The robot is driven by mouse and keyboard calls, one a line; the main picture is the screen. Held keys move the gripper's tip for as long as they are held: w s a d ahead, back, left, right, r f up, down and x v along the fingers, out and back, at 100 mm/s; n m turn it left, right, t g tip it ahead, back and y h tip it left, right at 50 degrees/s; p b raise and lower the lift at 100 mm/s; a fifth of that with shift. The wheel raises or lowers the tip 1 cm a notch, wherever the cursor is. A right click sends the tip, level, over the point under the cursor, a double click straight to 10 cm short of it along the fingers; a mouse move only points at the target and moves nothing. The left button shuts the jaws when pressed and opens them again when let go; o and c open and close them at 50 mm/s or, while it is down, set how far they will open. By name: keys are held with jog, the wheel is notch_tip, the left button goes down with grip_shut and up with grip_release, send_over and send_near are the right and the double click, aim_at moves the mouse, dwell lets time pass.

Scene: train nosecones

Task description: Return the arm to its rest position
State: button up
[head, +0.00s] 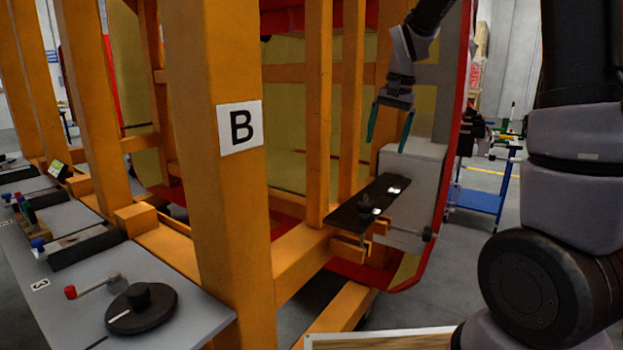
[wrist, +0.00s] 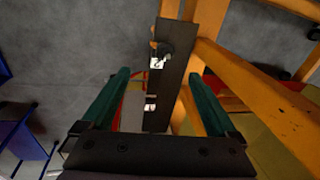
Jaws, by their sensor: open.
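My gripper (head: 391,122) is open and empty, with two green fingers pointing down. In the head view it hangs above the far end of a dark plate (head: 366,206) on the orange frame, next to a grey box (head: 414,178). In the wrist view my gripper (wrist: 160,102) has its fingers spread wide on either side of the same dark plate (wrist: 177,70), apart from it. My arm reaches in from the right of the head view.
An orange post (head: 221,180) marked B stands in the foreground, with more orange beams (head: 318,110) behind. A grey workbench (head: 180,319) with a black dial (head: 141,310) lies at left. A blue cart (head: 485,197) stands behind at right.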

jog(key=s+d+r+n+t, duration=0.1)
jog(key=s+r, duration=0.3)
jog(key=s, duration=0.7)
jog(key=s+d+r+n+t, duration=0.1)
jog(key=s+r+t, duration=0.3)
jog(key=s, duration=0.7)
jog(key=shift+s+d+r+y, duration=0.25)
jog(key=shift+s+d+y, duration=0.1)
jog(key=shift+d, duration=0.25)
